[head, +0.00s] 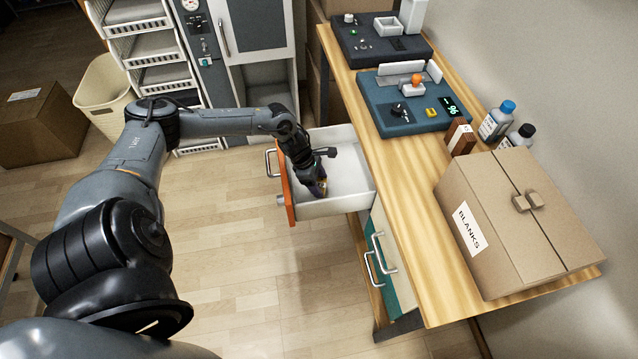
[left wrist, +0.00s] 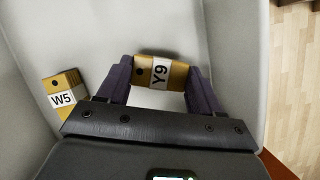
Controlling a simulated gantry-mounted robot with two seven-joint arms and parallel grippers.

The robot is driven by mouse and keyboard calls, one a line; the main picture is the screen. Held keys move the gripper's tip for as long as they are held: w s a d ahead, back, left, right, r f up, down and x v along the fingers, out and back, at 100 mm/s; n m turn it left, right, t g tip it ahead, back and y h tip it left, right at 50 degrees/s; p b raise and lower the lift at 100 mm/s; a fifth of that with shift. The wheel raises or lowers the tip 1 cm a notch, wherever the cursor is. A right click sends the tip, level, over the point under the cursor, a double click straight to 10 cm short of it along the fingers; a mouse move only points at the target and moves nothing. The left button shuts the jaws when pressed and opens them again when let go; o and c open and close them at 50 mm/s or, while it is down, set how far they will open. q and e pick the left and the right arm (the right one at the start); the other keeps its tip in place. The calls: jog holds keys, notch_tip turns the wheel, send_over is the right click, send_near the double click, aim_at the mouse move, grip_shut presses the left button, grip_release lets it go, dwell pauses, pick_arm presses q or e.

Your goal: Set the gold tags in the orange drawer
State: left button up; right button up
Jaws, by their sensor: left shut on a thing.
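The orange drawer (head: 288,191) is pulled open under the workbench, with a white inside. My left gripper (head: 320,188) reaches down into it near its front. In the left wrist view my left gripper (left wrist: 160,85) is shut on a gold tag bundle marked Y9 (left wrist: 147,70), held between its two fingers. A second gold tag bundle marked W5 (left wrist: 67,88) lies in the drawer to the left of the fingers, apart from them. In the head view the arm and gripper mostly hide the tags. My right gripper is not in view.
The wooden workbench (head: 400,181) carries a cardboard box marked BLANKS (head: 510,215), bottles (head: 497,122), a small brown box (head: 461,137) and a blue console (head: 414,103). A teal drawer (head: 393,265) below is shut. The drawer's back part is clear.

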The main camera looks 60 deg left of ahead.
pick_arm(q)
jog(key=shift+f, duration=0.75)
jog(key=shift+f, duration=0.15)
jog(key=shift+f, duration=0.1)
jog(key=o, duration=1.1)
